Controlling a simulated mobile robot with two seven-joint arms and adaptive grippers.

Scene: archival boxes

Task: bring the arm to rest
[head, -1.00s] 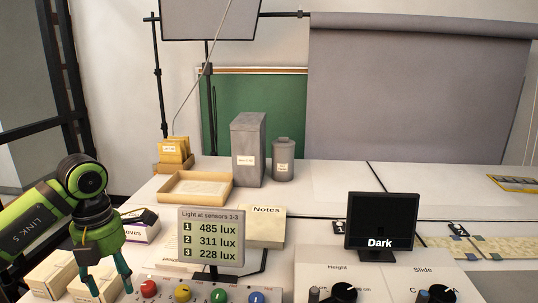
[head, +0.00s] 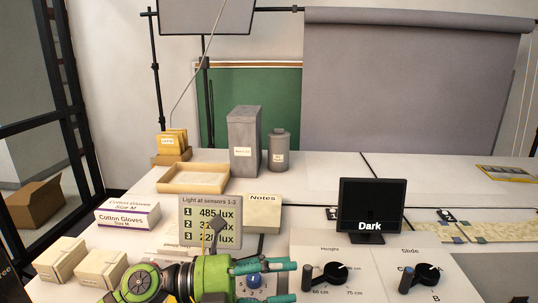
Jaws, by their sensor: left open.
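My left gripper (head: 280,280) shows at the bottom centre of the head view. Its teal fingers point right and are apart, with nothing between them. It is in front of the light display (head: 211,215) and covers part of its lower edge and most of the coloured button panel. My green left arm comes in low from the left. My right gripper is not in view.
Two small cartons (head: 60,258) and a Cotton Gloves box (head: 127,215) stand at the left. A dark screen (head: 370,207) reading "Dark" and a panel with Height and Slide knobs (head: 336,273) are at the right.

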